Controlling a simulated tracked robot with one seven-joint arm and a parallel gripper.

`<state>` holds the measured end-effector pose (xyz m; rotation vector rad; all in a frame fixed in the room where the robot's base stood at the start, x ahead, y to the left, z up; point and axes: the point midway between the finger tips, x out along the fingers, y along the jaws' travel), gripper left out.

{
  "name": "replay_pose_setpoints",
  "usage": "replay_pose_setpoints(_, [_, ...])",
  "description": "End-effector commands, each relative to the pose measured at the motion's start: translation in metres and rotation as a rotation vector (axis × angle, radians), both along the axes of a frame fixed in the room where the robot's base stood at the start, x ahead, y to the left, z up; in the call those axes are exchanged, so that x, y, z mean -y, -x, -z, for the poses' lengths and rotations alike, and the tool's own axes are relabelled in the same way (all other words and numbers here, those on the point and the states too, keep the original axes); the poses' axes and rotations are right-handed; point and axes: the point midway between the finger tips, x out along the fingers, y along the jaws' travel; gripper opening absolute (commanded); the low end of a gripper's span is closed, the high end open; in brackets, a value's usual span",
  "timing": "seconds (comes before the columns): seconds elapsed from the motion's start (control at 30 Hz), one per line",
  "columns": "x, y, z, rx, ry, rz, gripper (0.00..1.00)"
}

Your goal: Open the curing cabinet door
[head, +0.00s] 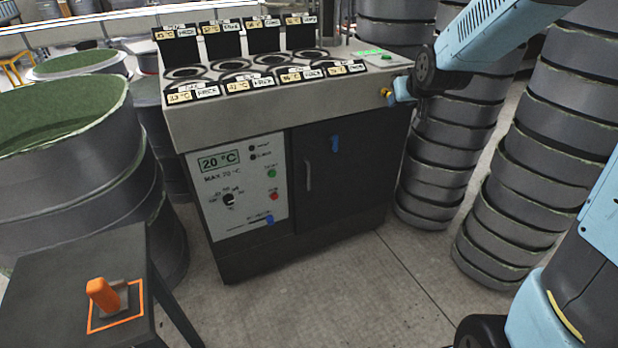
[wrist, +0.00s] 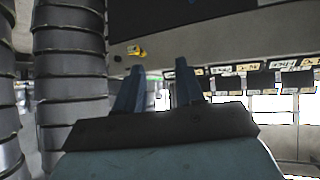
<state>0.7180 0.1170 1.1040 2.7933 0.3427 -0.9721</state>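The grey curing cabinet (head: 250,119) stands in the middle of the head view. Its dark door (head: 352,185) looks shut, flush with the front, with a vertical bar handle (head: 308,175) near its left edge. My gripper (head: 398,92) is at the cabinet's upper right corner, above and right of the door and apart from the handle. In the wrist view my gripper's two fingers (wrist: 159,66) stand apart with nothing visible between them. A yellow knob (head: 386,92) at the corner is close to the fingers; contact is unclear.
A control panel (head: 238,185) reading 20 °C is left of the door. Stacked grey moulds (head: 535,150) stand at right, a large drum (head: 75,170) at left. A small table (head: 50,290) holds an orange-handled tool (head: 103,295). Floor before the door is clear.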

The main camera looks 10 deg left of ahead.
Motion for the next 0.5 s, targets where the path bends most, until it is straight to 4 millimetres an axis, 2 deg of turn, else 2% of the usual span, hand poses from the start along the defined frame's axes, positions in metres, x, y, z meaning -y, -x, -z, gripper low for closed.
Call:
replay_pose_setpoints(0.03, [-0.005, -0.012, 0.012, 0.009, -0.004, -0.006, 0.38])
replay_pose_setpoints(0.2, [-0.032, -0.049, 0.042, 0.071, -0.021, -0.046, 0.38])
replay_pose_setpoints(0.5, [-0.08, -0.098, 0.105, 0.176, -0.062, -0.109, 0.38])
